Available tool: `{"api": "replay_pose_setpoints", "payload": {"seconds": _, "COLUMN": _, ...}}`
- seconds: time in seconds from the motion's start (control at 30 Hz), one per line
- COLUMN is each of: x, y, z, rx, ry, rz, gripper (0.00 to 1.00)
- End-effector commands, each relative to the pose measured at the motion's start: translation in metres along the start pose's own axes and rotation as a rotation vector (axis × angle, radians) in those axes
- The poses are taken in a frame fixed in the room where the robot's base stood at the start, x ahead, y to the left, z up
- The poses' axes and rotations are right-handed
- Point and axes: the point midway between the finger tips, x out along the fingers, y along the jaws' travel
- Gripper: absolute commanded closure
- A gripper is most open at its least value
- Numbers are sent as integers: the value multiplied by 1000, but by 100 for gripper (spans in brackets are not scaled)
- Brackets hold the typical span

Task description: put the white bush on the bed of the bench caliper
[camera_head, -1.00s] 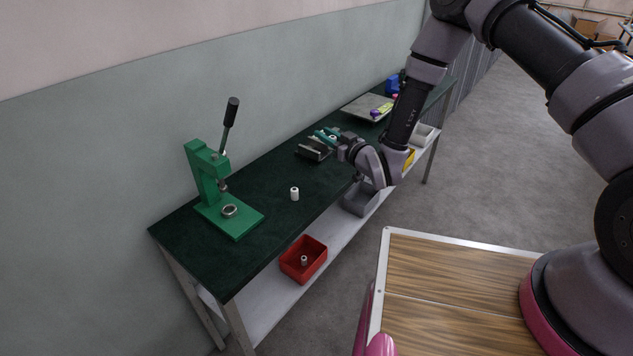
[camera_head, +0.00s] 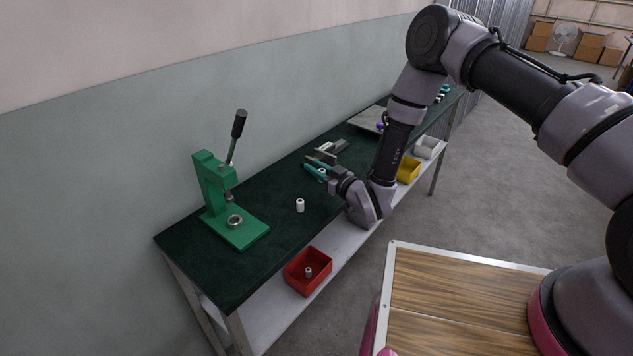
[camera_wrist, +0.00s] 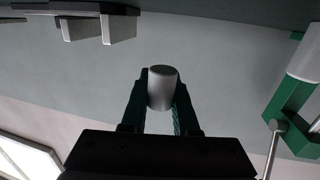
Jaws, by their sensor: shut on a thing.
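My gripper (camera_head: 317,169) points level toward the wall, over the bench on the near side of the bench caliper. Its green fingers are shut on a white bush (camera_wrist: 162,88), which looks greyish in the wrist view and is small and partly hidden in the head view (camera_head: 322,173). The bush is held clear of the bench caliper (camera_head: 334,147), a grey and dark device partly hidden by the gripper. The caliper's pale jaws (camera_wrist: 118,28) show at the upper left of the inverted wrist view. The caliper's bed is not clearly visible.
A second white bush (camera_head: 300,205) stands on the dark green bench (camera_head: 265,190). A green lever press (camera_head: 215,187) with a ring on its base stands at the left. A red bin (camera_head: 307,272) with a small bush and a yellow bin (camera_head: 408,170) sit on the shelf below.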

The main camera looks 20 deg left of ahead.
Motion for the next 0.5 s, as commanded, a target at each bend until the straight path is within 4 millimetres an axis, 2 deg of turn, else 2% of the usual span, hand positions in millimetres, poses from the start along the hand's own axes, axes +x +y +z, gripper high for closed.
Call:
{"api": "replay_pose_setpoints", "payload": {"seconds": 0.23, "x": 1, "y": 0, "z": 38, "rx": 1, "ry": -1, "rz": 0, "gripper": 100}}
{"api": "replay_pose_setpoints", "payload": {"seconds": 0.5, "x": 2, "y": 0, "z": 44, "rx": 0, "ry": 0, "rz": 0, "gripper": 100}}
